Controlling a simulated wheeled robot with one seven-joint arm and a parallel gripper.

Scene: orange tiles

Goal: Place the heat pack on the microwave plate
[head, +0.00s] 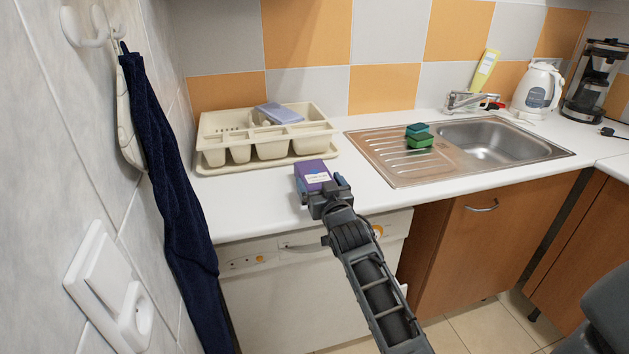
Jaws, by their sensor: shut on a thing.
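A purple and blue pack with a pale label (313,178), which looks like the heat pack, is at the front edge of the white worktop, below the dish rack. My gripper (328,194) is shut on its near side, and the fingers hide part of it. I cannot tell whether the pack touches the worktop or is held just above it. No microwave or microwave plate shows in this view.
A beige dish rack (272,150) with a blue item (279,113) stands behind the pack. The steel sink (490,140), with green sponges (419,142) on its drainer, is at right. A dark blue towel (178,200) hangs at left. The worktop (240,200) has free room beside the pack.

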